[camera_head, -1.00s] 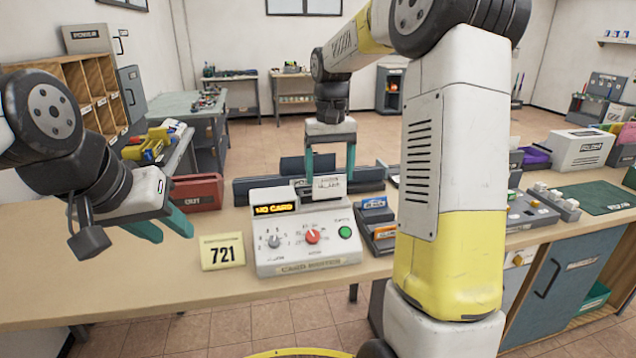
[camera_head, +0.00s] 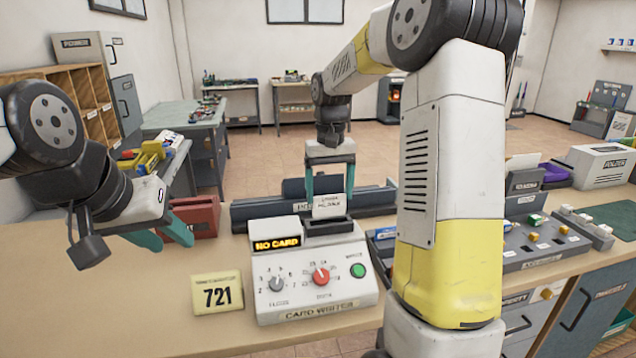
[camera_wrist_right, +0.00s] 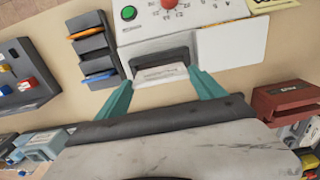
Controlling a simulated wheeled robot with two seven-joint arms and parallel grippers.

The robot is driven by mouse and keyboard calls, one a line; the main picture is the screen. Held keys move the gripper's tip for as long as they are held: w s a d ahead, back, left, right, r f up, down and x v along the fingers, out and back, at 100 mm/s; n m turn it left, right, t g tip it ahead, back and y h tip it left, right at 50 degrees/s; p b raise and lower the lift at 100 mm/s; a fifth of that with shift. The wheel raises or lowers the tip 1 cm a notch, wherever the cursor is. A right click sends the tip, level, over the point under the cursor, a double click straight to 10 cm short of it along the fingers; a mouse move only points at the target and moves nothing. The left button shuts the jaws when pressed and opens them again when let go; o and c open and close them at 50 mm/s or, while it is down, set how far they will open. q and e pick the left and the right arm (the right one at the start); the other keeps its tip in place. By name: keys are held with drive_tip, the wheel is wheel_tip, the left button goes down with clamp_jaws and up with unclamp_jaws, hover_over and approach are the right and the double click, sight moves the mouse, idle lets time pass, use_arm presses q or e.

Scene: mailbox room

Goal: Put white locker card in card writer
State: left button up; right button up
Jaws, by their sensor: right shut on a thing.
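The white locker card (camera_head: 328,206) is upright between the green fingers of my right gripper (camera_head: 328,190), which is shut on it. Its lower edge is at the dark slot block on top of the card writer (camera_head: 300,290); I cannot tell whether it has entered the slot. In the right wrist view the card (camera_wrist_right: 160,75) lies between the fingertips (camera_wrist_right: 161,88), close against the slot of the card writer (camera_wrist_right: 140,36). The writer's display (camera_head: 277,243) reads NO CARD. My left gripper (camera_head: 163,236) is open and empty, left of the writer.
A yellow 721 sign (camera_head: 217,294) stands left of the writer. A red tray (camera_head: 204,214) and a dark rack (camera_head: 262,210) are behind. Small card holders (camera_wrist_right: 92,52) stand beside the writer. A grey key panel (camera_head: 540,240) is at the right. The front left of the counter is clear.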

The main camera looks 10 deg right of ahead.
sight(329, 216)
drive_tip(key=shift+s+f, duration=0.1)
drive_tip(key=shift+f, duration=0.35)
idle(0.6)
drive_tip(key=shift+f, duration=0.8)
drive_tip(key=shift+f, duration=0.65)
drive_tip(key=o, duration=1.3)
drive_tip(key=shift+r, duration=0.1)
drive_tip(key=shift+r, duration=3.45)
